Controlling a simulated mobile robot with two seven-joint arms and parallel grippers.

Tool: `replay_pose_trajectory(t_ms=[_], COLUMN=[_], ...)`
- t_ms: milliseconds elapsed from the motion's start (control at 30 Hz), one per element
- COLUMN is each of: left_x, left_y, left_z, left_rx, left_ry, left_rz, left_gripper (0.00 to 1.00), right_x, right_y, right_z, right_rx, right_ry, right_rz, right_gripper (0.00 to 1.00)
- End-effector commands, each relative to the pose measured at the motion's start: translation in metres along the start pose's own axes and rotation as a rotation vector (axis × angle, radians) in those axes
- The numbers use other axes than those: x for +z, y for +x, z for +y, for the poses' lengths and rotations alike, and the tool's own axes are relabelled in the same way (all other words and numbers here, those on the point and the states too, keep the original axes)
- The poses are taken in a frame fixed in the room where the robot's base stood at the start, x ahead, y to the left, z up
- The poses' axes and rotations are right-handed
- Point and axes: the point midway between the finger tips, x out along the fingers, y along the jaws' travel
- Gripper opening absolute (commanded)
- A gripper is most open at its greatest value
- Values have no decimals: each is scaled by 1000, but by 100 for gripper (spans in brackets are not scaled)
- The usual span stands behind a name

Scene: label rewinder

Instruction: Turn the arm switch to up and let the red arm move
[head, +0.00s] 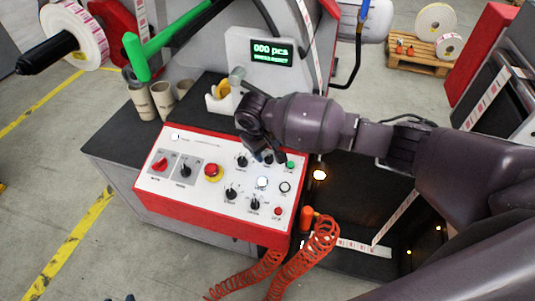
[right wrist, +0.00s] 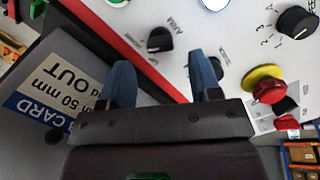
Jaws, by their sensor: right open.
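The arm switch is a black knob marked ARM (right wrist: 160,40) near the red edge of the white panel in the right wrist view. In the head view it seems to be the upper knob (head: 242,160). Its setting is too small to read. My right gripper (head: 262,146) is over the panel's upper edge. In the right wrist view its blue fingers (right wrist: 162,70) are open and empty, with the switch just beyond the gap, apart from them. A red part (head: 118,18) behind the label roll may be the red arm. My left gripper is not in view.
The panel (head: 150,185) carries several other knobs, a red stop button (head: 212,172) and lit buttons. A display (head: 272,52) stands behind, beside a tape dispenser (head: 222,90). Cardboard cores (head: 162,100) stand left. A coiled orange hose (head: 318,240) hangs at the panel's front right.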

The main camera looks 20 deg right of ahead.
Motion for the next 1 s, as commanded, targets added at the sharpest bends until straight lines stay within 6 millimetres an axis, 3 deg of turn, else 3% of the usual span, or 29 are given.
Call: replay_pose_trajectory(t_ms=[300, 633, 967, 1000], left_x=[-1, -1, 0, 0], left_y=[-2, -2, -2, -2], left_z=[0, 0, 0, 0], left_rx=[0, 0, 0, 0], left_ry=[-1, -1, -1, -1], left_rz=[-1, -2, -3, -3], left_gripper=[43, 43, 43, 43], right_x=[0, 0, 0, 0], right_y=[33, 37, 37, 37], right_z=[-1, -1, -1, -1], right_rx=[-1, -1, -1, -1], right_ry=[-1, -2, -1, -1], right_rz=[0, 1, 1, 1], right_gripper=[57, 57, 8, 8])
